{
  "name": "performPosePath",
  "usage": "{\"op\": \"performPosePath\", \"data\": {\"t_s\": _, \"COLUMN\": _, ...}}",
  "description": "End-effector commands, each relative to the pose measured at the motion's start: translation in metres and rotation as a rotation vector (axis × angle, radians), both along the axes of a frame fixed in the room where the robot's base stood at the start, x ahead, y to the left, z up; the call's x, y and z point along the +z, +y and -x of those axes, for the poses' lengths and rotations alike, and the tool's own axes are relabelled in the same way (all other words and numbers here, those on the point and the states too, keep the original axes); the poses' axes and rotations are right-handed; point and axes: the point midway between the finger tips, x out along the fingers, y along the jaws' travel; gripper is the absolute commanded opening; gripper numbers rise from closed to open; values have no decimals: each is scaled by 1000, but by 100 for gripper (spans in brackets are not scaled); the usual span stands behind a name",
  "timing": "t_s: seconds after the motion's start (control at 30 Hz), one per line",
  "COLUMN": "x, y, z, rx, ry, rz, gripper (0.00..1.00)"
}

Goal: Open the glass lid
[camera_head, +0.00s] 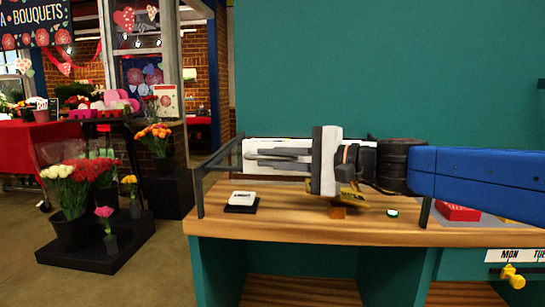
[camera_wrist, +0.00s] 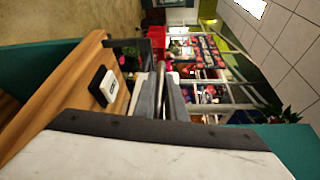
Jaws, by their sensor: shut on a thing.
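A dark frame (camera_head: 201,190) stands on the wooden counter, with a slanted top bar at its left end; the glass lid's clear pane is hard to make out. My gripper (camera_head: 252,155) reaches in from the right at the height of the frame's top, pointing left, with its fingers close together. In the wrist view my gripper (camera_wrist: 162,95) has a thin grey bar (camera_wrist: 161,72) between its fingers. This bar looks like part of the lid, but its far end is unclear. My gripper hides much of the frame's top.
On the wooden counter (camera_head: 290,228) are a black-and-white box (camera_head: 242,201), an orange-brown block (camera_head: 338,212), a small green-rimmed disc (camera_head: 392,213) and a red item (camera_head: 458,212). A teal wall (camera_head: 380,70) stands behind.

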Motion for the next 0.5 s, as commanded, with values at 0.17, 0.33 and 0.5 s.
{"op": "performPosePath", "data": {"t_s": 0.17, "x": -1, "y": 0, "z": 0, "rx": -1, "ry": 1, "rz": 1, "gripper": 0}}
{"op": "performPosePath", "data": {"t_s": 0.33, "x": -1, "y": 0, "z": -1, "rx": -1, "ry": 1, "rz": 1, "gripper": 29}}
{"op": "performPosePath", "data": {"t_s": 0.5, "x": -1, "y": 0, "z": -1, "rx": -1, "ry": 1, "rz": 1, "gripper": 29}}
